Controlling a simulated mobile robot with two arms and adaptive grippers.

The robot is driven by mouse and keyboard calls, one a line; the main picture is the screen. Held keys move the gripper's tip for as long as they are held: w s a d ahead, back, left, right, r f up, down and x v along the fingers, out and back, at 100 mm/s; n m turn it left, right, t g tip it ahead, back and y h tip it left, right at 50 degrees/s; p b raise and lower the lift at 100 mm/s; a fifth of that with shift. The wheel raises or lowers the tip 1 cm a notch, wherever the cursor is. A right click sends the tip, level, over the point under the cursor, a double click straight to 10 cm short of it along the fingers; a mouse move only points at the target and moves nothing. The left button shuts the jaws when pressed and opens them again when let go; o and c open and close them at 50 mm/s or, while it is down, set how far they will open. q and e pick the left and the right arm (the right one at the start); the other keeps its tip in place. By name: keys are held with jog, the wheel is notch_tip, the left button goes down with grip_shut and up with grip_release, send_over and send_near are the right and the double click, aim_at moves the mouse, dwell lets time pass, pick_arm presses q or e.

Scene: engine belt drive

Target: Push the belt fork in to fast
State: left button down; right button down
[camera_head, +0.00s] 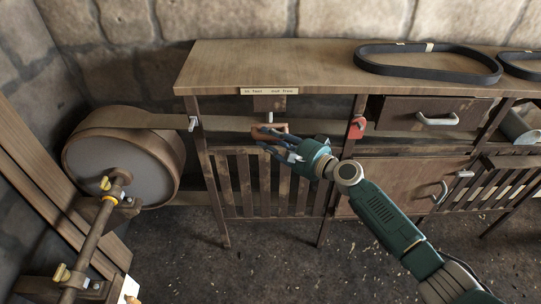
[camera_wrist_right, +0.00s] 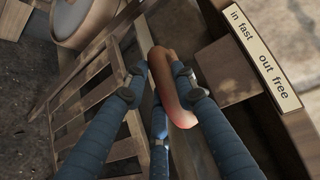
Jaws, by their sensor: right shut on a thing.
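My left gripper is not in view.
A large pulley (camera_head: 120,162) with a flat belt stands at the left. A shaft with brass fittings (camera_head: 105,205) is in front of it. A red piece (camera_head: 357,128) sits right of my gripper. A black belt (camera_head: 425,64) lies on the bench top (camera_head: 260,62). Slats lie below the handle.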

jog(key=shift+w+d+r, duration=0.1)
jog(key=shift+w+r, duration=0.05)
jog(key=c, duration=1.6)
grip_release()
jog(key=shift+c, duration=0.2)
jog(key=shift+o, duration=1.3)
jog(key=shift+w+f, duration=0.15)
jog(key=shift+f, duration=0.05)
jog(key=v, duration=1.2)
jog(key=shift+f, duration=0.1)
